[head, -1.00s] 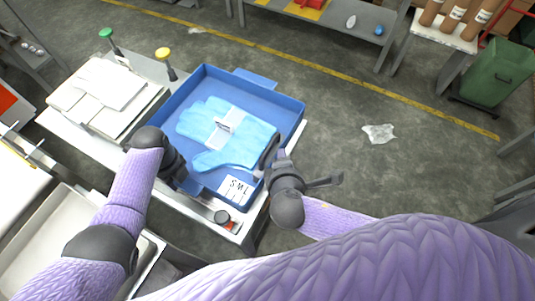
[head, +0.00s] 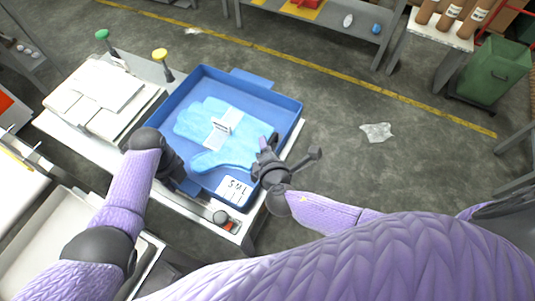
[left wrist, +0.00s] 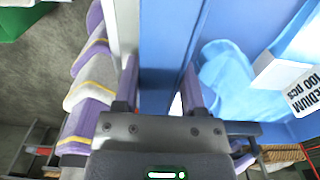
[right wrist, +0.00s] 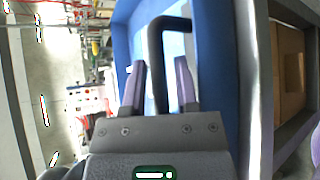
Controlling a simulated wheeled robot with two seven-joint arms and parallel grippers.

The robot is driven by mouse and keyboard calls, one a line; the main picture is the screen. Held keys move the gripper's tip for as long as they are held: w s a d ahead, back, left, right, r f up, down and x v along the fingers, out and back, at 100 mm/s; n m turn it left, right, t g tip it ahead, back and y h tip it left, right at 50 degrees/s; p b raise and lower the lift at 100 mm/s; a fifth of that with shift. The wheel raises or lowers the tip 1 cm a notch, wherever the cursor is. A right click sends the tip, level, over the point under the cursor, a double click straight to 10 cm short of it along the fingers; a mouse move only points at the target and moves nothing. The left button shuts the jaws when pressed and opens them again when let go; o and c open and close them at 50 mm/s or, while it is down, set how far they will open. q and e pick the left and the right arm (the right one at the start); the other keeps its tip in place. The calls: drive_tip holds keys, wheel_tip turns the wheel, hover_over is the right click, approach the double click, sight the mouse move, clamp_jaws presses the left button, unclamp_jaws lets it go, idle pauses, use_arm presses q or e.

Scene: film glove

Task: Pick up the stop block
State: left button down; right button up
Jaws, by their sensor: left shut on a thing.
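I cannot pick out with certainty which thing is the stop block. The blue tray (head: 268,85) holds a light-blue glove (head: 195,120) with a white band. My left gripper (left wrist: 160,85) is at the tray's left front side, shut on its blue wall (left wrist: 163,40). My right gripper (right wrist: 160,85) is at the tray's right side, its fingers apart. A black bent bar (right wrist: 155,60) stands between these fingers beside the blue wall, with visible gaps.
A white size card (head: 234,190) lies in the tray's front corner. A white stack (head: 103,90) is left of the tray, with green (head: 102,35) and yellow (head: 160,54) knobs behind. The floor to the right is mostly clear, with a crumpled plastic piece (head: 377,132).

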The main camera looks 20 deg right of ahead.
clamp_jaws()
idle(1.4)
